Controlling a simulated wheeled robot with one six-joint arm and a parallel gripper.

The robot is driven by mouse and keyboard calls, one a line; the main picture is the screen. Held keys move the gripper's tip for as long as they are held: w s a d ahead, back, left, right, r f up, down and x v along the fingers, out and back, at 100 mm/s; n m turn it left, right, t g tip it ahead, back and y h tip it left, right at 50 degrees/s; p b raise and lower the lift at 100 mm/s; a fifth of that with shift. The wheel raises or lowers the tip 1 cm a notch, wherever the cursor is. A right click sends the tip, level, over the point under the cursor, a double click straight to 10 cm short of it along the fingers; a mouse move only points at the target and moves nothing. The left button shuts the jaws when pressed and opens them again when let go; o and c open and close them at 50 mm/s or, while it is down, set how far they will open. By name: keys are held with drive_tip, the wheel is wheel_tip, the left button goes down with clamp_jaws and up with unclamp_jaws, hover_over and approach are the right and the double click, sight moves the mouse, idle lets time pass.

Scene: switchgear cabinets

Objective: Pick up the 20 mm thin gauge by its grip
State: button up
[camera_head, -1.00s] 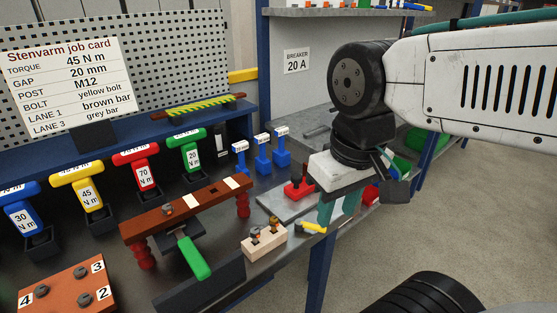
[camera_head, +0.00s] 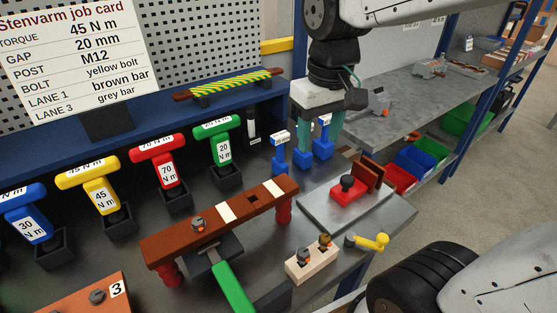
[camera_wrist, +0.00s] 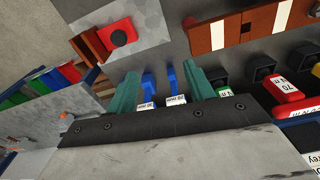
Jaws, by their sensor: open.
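Blue gauges with white labels on top stand upright at the back right of the bench. In the head view one gauge (camera_head: 279,157) stands left of my gripper (camera_head: 319,140) and another gauge (camera_head: 323,149) shows between its teal fingers. My gripper points down, open and empty. In the wrist view two blue gauges (camera_wrist: 147,84) (camera_wrist: 172,78) lie between the spread fingers (camera_wrist: 161,76), apart from both.
Green (camera_head: 218,142), red (camera_head: 159,158) and yellow (camera_head: 92,185) torque handles stand to the left. A brown bar (camera_head: 240,215) on red posts lies in front. A grey plate with a red block (camera_head: 349,192) is to the right. A job card (camera_head: 85,55) reads gap 20 mm.

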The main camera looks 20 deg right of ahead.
drive_tip(key=n, duration=0.1)
hover_over(280, 162)
drive_tip(key=shift+g, duration=0.3)
drive_tip(key=f, duration=0.4)
drive_tip(key=shift+w+d+f, duration=0.1)
drive_tip(key=shift+d+f, duration=0.1)
drive_tip(key=shift+d, duration=0.15)
drive_tip(key=f, duration=0.8)
drive_tip(key=shift+w+a, duration=0.15)
drive_tip(key=shift+w, duration=0.25)
drive_tip(key=c, duration=0.9)
drive_tip(key=shift+r, duration=0.1)
